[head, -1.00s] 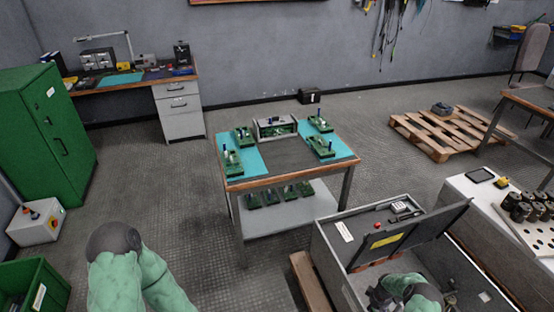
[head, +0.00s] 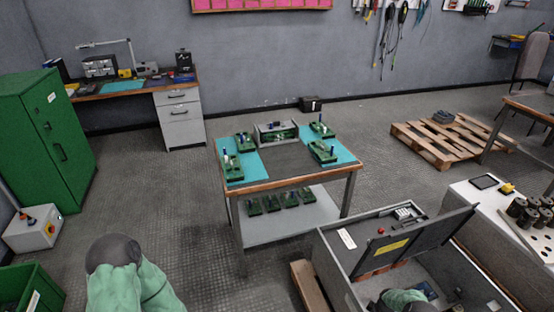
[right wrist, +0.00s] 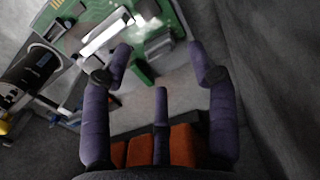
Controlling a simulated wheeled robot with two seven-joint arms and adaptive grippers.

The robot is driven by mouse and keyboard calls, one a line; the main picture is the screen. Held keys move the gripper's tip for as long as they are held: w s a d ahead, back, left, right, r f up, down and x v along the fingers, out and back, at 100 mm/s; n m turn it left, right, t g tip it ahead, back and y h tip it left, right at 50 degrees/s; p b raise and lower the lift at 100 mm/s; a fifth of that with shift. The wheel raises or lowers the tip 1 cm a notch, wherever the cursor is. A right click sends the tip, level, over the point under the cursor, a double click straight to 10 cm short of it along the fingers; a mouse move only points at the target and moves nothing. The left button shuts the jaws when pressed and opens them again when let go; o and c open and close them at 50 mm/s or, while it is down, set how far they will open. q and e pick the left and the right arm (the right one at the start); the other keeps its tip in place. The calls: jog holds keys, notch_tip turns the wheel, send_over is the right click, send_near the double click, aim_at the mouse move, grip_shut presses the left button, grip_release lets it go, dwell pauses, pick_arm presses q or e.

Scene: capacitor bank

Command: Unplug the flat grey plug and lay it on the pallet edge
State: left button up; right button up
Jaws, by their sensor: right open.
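The open grey cabinet (head: 335,265) stands at the bottom right of the head view, its dark lid with a yellow label (head: 420,235) raised. My right arm reaches into it; its gripper is mostly hidden there. In the right wrist view my right gripper (right wrist: 157,62) is open, its purple fingers spread and nothing between them. Beyond the fingertips is a green circuit board (right wrist: 172,68) with a white bar and a grey block (right wrist: 158,45). I cannot tell whether that block is the flat grey plug. My left gripper is out of view.
A black cylinder (right wrist: 32,65) lies left of the board in the wrist view, and orange-brown blocks (right wrist: 180,147) are below. A worktable (head: 285,170) with several green boards stands mid-room. Another wooden pallet (head: 430,150) lies at the right.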

jog(key=shift+f, duration=0.65)
jog(key=shift+f+p, duration=0.3)
jog(key=shift+f, duration=1)
grip_shut()
jog(key=shift+r, duration=0.1)
jog(key=shift+r+p, duration=2.4)
jog(key=shift+r, duration=0.5)
